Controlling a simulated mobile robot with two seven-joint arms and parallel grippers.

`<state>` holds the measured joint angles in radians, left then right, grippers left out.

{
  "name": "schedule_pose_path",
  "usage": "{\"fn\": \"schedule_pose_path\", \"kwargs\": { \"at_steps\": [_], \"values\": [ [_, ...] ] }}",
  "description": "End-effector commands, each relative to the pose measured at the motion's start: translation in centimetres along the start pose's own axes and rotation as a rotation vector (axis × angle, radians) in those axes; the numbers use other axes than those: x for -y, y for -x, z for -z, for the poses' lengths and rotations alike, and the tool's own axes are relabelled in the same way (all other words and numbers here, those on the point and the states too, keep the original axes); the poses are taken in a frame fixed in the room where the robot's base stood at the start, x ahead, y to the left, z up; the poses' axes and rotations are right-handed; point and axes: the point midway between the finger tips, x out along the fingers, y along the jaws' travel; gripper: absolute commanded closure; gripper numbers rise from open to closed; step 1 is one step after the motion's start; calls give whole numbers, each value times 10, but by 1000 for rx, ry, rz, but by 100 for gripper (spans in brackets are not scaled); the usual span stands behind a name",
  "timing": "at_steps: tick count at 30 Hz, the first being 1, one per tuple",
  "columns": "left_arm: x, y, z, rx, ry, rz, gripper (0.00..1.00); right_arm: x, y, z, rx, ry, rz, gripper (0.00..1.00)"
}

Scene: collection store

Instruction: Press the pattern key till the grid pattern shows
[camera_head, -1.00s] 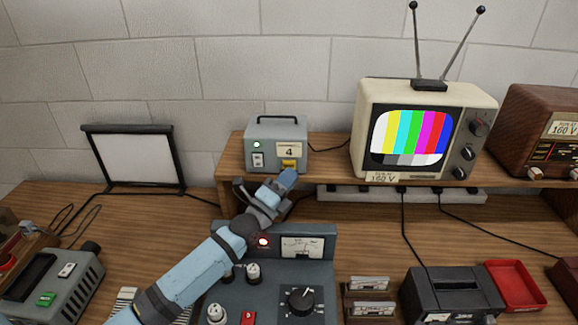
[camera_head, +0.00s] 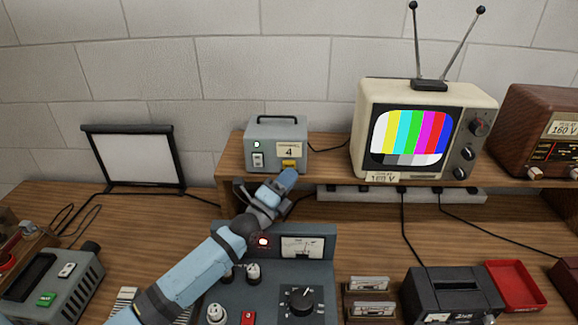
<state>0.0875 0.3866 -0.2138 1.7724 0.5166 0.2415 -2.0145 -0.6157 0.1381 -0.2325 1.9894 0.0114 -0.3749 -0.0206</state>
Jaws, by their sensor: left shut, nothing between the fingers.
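The television (camera_head: 426,130) stands on the raised shelf and shows vertical colour bars with grey blocks below, not a grid. A grey-green box (camera_head: 276,134) with a handle, a lit green lamp, a white switch and a label reading 4 stands left of it on the shelf. Its yellow key (camera_head: 289,165), on the lower front, looks like the pattern key. My left gripper (camera_head: 287,179) is shut and empty, its tip just below the yellow key. I cannot tell whether it touches the key. My right gripper is not in view.
A grey console (camera_head: 310,270) with a meter, a lit red lamp and knobs lies below my left arm. A wooden radio (camera_head: 541,130) stands right of the television. A white panel (camera_head: 134,157) stands at left.

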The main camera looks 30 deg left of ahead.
Motion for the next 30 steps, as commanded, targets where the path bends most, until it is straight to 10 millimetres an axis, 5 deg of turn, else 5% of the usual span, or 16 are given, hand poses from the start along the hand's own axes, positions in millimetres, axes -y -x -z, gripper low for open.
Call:
{"fn": "schedule_pose_path", "kwargs": {
  "at_steps": [30],
  "values": [
    [-7, -9, -6, 0, 0, 0, 100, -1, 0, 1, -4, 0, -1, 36]
  ]
}}
